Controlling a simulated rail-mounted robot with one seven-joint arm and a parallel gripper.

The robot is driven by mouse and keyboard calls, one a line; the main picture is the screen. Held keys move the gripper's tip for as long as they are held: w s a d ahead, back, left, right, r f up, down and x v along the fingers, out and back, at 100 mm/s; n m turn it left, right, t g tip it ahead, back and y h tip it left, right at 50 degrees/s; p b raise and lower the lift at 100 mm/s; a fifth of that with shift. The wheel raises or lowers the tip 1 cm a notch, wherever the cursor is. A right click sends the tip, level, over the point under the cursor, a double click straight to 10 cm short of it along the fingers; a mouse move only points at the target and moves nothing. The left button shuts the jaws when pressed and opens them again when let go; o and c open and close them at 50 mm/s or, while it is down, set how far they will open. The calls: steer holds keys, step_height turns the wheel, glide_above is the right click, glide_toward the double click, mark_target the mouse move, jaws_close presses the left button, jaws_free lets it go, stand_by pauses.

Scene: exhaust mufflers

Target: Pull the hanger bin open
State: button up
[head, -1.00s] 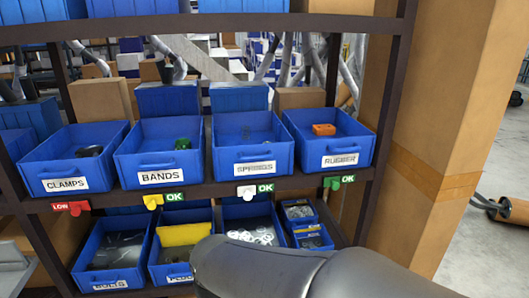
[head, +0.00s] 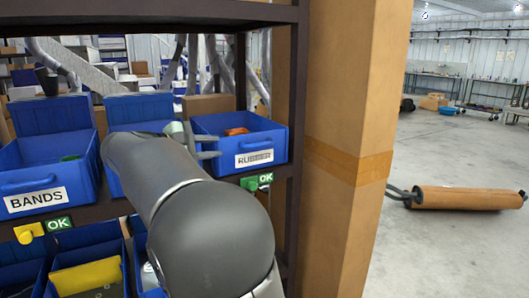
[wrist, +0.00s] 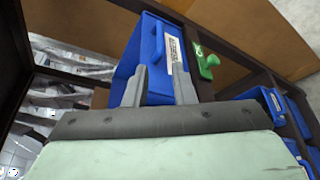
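No label reading "hanger" is legible. The blue bin labelled RUBBER (head: 268,142) sits on the middle shelf, at its right end, with an orange item (head: 237,131) inside. It also shows in the wrist view (wrist: 130,72), with a handle on its front beside the white label. My gripper (head: 214,146) is at the left part of this bin's front in the head view. In the wrist view my gripper (wrist: 162,84) has its two fingers apart, pointing toward the bin front near the handle, with nothing seen held. Contact cannot be told.
The BANDS bin (head: 40,185) stands left, and my arm covers most of the bin between. A green tag with an OK sign (head: 256,181) hangs below the RUBBER bin. A brown cardboard-like column (head: 345,130) stands close right. A brown cylinder (head: 465,198) lies on open floor.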

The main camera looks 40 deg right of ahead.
mark_target(257, 145)
steer(key=x, duration=1.6)
steer(key=shift+d, duration=0.35)
steer(key=shift+f, duration=0.1)
jaws_close()
